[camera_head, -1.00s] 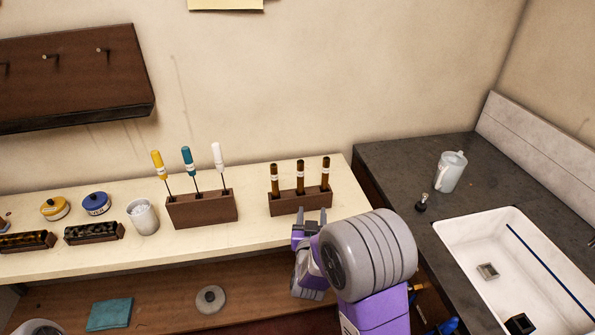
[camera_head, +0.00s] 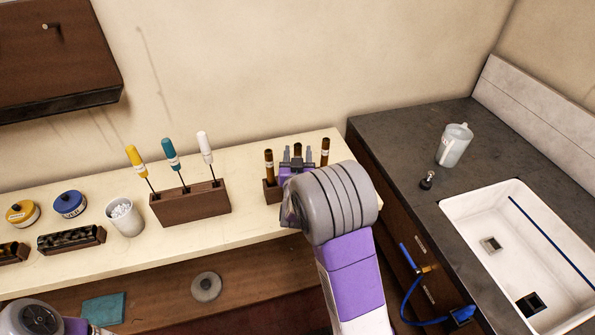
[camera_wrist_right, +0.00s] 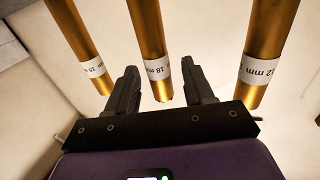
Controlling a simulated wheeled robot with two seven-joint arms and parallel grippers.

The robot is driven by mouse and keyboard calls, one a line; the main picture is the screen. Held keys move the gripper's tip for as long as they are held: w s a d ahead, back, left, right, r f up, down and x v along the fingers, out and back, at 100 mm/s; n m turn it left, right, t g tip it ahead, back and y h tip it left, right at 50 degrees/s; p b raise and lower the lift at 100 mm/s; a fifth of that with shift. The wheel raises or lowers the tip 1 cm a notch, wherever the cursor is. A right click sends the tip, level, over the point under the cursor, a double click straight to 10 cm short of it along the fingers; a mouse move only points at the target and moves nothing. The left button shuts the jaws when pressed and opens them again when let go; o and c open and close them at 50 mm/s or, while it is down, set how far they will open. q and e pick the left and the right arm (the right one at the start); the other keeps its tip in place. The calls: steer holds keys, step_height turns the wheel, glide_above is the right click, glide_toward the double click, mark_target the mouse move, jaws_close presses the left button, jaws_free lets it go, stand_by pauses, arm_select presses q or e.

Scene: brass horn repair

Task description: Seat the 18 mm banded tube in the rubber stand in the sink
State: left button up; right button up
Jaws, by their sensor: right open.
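The 18 mm banded tube (camera_head: 297,149) is brown-gold with a white band. It stands upright as the middle of three tubes in a dark wooden block (camera_head: 270,191). In the right wrist view the 18 mm tube (camera_wrist_right: 149,40) shows its label between my spread fingers. My right gripper (camera_head: 297,158) is open at the block, with a finger to each side of this tube in the picture; it also shows in the right wrist view (camera_wrist_right: 162,82). I cannot tell any contact. The black rubber stand (camera_head: 531,304) is in the white sink (camera_head: 465,217). My left gripper is out of view.
A wooden block with yellow, teal and white-handled tools (camera_head: 190,207) stands left. A pitcher (camera_head: 453,147) and a small dark object (camera_head: 428,180) sit on the dark counter beside the sink.

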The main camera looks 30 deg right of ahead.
steer(key=shift+w+d+r, duration=0.1)
steer(key=shift+w+d, duration=0.15)
steer(key=shift+w, duration=0.1)
jaws_close()
